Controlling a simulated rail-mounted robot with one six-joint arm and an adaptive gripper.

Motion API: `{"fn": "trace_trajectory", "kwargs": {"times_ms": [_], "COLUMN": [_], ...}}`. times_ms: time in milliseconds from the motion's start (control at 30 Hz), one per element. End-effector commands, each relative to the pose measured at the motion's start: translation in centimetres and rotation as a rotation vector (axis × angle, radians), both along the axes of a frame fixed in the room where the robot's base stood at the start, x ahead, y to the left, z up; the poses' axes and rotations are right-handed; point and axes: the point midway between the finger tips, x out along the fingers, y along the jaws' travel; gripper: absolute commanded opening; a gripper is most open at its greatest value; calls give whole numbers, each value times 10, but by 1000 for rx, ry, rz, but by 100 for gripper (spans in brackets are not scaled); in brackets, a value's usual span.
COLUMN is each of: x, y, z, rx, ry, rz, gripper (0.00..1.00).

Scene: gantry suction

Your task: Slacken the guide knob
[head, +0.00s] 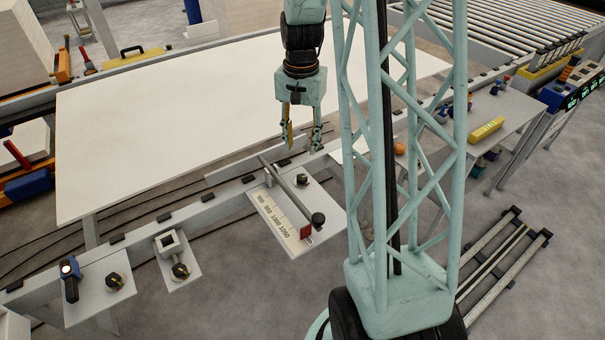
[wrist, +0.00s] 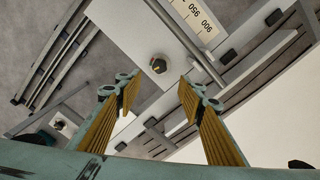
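The likely guide knob (head: 302,180) is a small dark knob with a light pointer mark, on the grey plate (head: 326,195) beside a printed scale. It also shows in the wrist view (wrist: 158,66), just beyond and between the fingertips. My gripper (head: 303,148) is open and empty, its fingers pointing down above the plate area. In the wrist view my gripper (wrist: 161,92) has a wide gap between its yellow-padded fingers. The knob stands apart from both fingers. A rod with a black ball end (head: 318,219) lies beside the knob.
Other knobs (head: 114,281) (head: 180,271) stand on plates to the left. A large white panel (head: 190,120) lies behind. A yellow object (head: 486,130) rests on a grey table at right.

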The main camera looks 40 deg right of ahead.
Motion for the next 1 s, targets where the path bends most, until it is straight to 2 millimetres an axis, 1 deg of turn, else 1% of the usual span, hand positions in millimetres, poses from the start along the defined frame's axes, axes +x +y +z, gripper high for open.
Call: {"fn": "trace_trajectory", "kwargs": {"times_ms": [167, 367, 1000], "x": [0, 0, -1], "y": [0, 0, 0], "z": [-4, -17, -87], "rx": [1, 0, 1], "ry": [0, 1, 2], "rz": [0, 0, 0], "gripper": [36, 36, 36]}}
